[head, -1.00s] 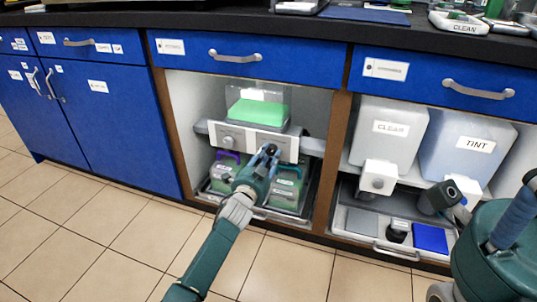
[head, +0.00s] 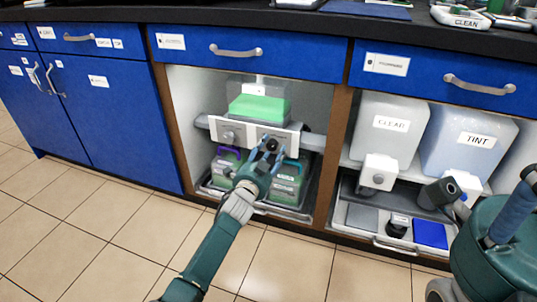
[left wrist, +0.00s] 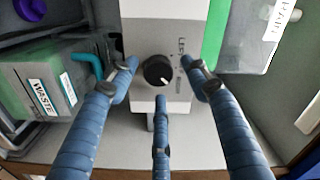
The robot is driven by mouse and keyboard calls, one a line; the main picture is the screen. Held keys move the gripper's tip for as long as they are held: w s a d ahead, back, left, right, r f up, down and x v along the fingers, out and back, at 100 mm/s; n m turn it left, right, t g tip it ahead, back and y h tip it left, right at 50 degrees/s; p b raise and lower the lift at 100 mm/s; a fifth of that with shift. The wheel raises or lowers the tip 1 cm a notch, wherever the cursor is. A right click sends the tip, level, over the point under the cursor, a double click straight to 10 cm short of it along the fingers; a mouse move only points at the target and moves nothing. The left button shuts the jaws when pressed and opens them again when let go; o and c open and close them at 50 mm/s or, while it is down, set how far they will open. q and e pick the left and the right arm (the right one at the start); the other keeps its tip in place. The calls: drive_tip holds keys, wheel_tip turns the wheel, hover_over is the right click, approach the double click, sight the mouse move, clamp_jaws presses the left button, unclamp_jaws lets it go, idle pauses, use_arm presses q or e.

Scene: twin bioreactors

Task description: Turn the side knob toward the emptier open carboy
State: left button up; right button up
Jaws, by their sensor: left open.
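A black knob (left wrist: 158,72) with a white pointer mark sits on a white panel (left wrist: 163,27) in the left wrist view. In the head view the panel (head: 257,134) spans the open cabinet bay, and my gripper covers that knob's place near its right end. My left gripper (head: 270,145) is open; its blue fingers stand around the knob with gaps visible, and contact cannot be told. Below the panel are a carboy with a purple handle (head: 226,170) and one with a teal handle (head: 287,184). Both show green; my arm partly hides them, and their levels are unclear.
A clear vessel with green liquid (head: 259,108) stands above the panel. A WASTE-labelled container (left wrist: 38,92) is beside my fingers in the left wrist view. The bay's wooden divider (head: 335,160) is to the right, before the CLEAR (head: 390,140) and TINT (head: 465,155) tanks.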

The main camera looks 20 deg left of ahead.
use_arm(q)
drive_tip(key=s, duration=1.1)
drive_tip(key=shift+s+a, duration=0.2)
drive_tip(key=shift+s, duration=0.2)
